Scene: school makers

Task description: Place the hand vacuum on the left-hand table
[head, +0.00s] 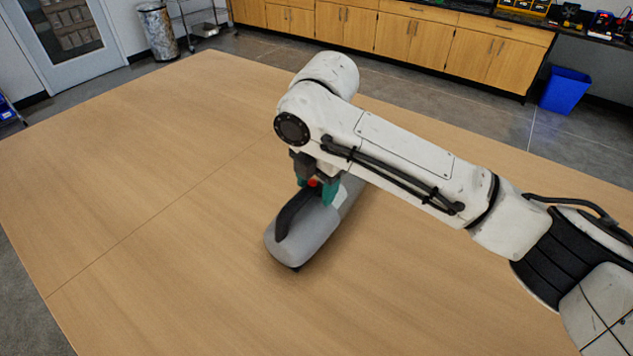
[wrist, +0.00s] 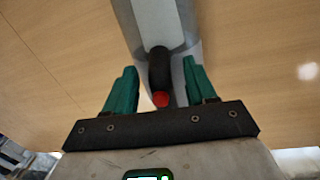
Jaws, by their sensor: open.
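The hand vacuum (head: 312,232) is grey with a black handle and a red button. It lies on the wooden table (head: 150,190), near the middle of the head view. My gripper (head: 318,190) is right above it, with green fingers pointing down. In the wrist view my gripper (wrist: 157,90) is open, with one finger on each side of the vacuum's black handle (wrist: 160,68) and a gap on both sides. The red button (wrist: 161,99) shows between the fingers. Part of the vacuum's far end is hidden behind my arm in the head view.
The rest of the tabletop is bare, with free room to the left and front. Wooden cabinets (head: 400,40) line the back wall. A blue bin (head: 566,90) stands on the floor at the right, and a cylindrical trash can (head: 158,32) stands near the door (head: 72,40).

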